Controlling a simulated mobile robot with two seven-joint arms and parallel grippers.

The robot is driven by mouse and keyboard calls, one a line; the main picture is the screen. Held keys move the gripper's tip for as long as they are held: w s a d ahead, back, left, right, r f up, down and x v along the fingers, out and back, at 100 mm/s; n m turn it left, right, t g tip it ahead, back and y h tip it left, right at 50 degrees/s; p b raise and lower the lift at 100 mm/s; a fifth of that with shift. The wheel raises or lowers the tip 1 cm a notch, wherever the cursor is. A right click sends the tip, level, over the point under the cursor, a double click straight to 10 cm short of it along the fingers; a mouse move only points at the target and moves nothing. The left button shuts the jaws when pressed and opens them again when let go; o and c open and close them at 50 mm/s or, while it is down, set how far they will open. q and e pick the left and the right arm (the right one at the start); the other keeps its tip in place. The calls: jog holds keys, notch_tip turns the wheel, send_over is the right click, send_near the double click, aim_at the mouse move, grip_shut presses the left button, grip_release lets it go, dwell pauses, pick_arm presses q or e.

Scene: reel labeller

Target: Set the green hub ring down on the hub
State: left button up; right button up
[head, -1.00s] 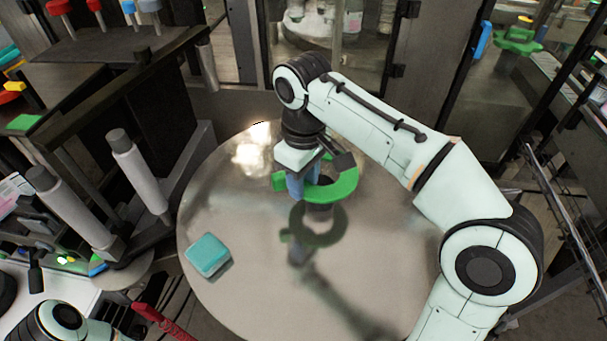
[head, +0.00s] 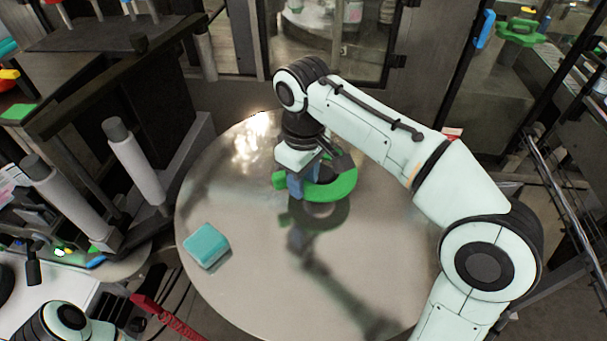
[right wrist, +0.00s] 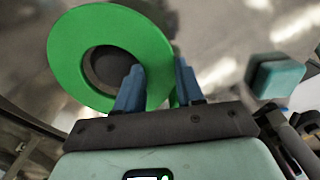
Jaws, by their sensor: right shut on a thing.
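The green hub ring (head: 343,188) is over the middle of the round grey table. It also shows in the right wrist view (right wrist: 75,50). The dark hub (right wrist: 103,68) shows through the ring's hole in the right wrist view, off the hole's centre. In the head view the ring and my arm hide most of the hub. My left gripper is out of view.
The round table (head: 240,290) is mostly bare. A teal block (head: 206,246) lies at its left; it also shows in the right wrist view (right wrist: 275,76). Grey rollers (head: 135,165) stand beyond the left edge. A glass-doored cabinet (head: 335,40) stands behind.

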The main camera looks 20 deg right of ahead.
jog(key=shift+f, duration=0.25)
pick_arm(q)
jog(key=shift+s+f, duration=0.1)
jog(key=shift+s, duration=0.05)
pick_arm(e)
jog(key=shift+s+r, duration=0.1)
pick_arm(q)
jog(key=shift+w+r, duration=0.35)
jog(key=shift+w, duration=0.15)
pick_arm(e)
jog(key=shift+r, duration=0.3)
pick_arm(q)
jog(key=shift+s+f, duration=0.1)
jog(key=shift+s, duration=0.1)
pick_arm(e)
jog(key=shift+f, duration=0.2)
jog(key=shift+f, duration=0.15)
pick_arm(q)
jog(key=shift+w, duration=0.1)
pick_arm(e)
jog(key=shift+r, duration=0.25)
pick_arm(q)
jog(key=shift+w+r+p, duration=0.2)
jog(key=shift+p, duration=0.15)
pick_arm(e)
jog(key=shift+r, duration=0.15)
